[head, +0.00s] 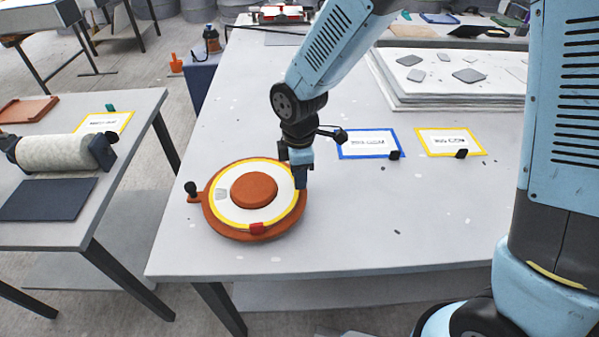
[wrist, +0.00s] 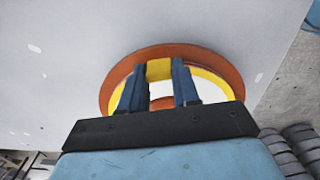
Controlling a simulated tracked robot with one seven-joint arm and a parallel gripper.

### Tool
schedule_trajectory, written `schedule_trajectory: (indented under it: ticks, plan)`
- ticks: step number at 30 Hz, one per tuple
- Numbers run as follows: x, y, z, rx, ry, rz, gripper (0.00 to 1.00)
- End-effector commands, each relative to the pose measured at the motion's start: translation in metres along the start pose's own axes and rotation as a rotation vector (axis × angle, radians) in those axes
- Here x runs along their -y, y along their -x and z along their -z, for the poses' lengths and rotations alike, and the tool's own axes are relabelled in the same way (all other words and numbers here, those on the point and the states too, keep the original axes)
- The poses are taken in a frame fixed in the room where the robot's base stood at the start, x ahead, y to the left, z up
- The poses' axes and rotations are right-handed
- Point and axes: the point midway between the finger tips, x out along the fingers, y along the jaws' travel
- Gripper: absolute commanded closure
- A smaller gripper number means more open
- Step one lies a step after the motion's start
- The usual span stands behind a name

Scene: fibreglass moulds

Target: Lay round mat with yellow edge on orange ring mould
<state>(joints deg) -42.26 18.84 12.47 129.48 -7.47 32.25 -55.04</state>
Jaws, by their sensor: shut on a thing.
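The orange ring mould (head: 268,234) sits near the front left of the table, with a round orange boss (head: 253,190) in its middle and a dark-knobbed handle at its left. The round white mat with yellow edge (head: 229,208) is over the mould, its hole around the boss. I cannot tell whether it touches the mould all round. A red tab is on its front edge. My gripper (head: 300,178) is at the mat's right edge. In the wrist view its blue fingers (wrist: 158,88) are shut on a yellow tab (wrist: 159,69) at the mat's edge; the mat shows behind them.
A blue-edged sheet (head: 367,144) and a yellow-edged sheet (head: 450,142), each with a black clip, lie to the right. A stack of white sheets (head: 440,95) is at the back. A side table (head: 75,222) with a pale roll stands left. The table's front middle is clear.

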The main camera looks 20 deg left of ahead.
Motion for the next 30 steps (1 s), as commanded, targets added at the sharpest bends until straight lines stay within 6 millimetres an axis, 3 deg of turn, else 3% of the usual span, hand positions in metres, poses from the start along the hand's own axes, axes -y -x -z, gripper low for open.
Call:
schedule_trajectory:
  ticks: [26, 27, 30]
  plan:
    - [0.0001, -0.0052, -0.0012, 0.000, -0.002, 0.001, 0.98]
    - [0.0001, -0.0052, -0.0013, 0.001, -0.002, 0.001, 0.66]
    - [0.0001, -0.0052, -0.0013, 0.001, -0.002, 0.001, 0.57]
